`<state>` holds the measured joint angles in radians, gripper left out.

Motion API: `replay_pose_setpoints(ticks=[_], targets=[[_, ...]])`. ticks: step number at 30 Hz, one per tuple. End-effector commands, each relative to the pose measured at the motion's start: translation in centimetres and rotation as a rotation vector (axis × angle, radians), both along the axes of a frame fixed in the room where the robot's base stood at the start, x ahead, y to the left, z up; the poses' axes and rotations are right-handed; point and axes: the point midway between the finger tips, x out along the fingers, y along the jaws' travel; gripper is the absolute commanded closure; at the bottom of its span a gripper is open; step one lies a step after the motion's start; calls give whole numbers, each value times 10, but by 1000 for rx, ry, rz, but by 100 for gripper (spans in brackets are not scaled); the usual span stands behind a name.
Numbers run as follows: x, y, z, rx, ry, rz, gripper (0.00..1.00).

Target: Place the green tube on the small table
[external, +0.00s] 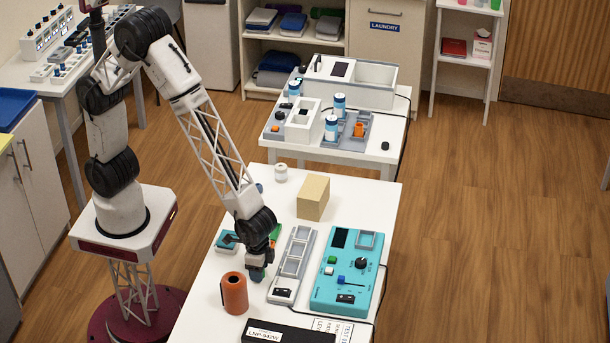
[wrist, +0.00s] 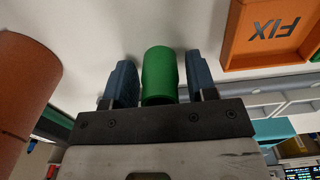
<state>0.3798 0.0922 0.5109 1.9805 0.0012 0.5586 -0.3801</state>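The green tube (wrist: 160,75) stands between the two blue fingers of my gripper (wrist: 162,80) in the wrist view. The fingers are close to its sides, with a thin gap showing at the right finger, so a firm hold cannot be told. In the external view my gripper (external: 258,272) is low over the near white table, just right of an orange cylinder; the tube is not clear there. A smaller white table (external: 392,135) stands behind the near one, with its right part mostly bare.
The orange cylinder (external: 234,293) is close to my gripper; it also shows in the wrist view (wrist: 22,95). An orange tray marked FIX (wrist: 265,30) is nearby. A grey tray (external: 292,264), a teal panel (external: 347,270) and a tan block (external: 313,197) stand to the right.

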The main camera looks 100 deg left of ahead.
Motion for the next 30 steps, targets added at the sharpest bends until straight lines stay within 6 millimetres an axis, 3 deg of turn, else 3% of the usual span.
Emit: replay_pose_setpoints(ticks=[17,23,30], targets=[[0,0,10,0,-1,0,41],[0,0,32,-1,-1,0,41],[0,0,71,-1,-2,0,41]])
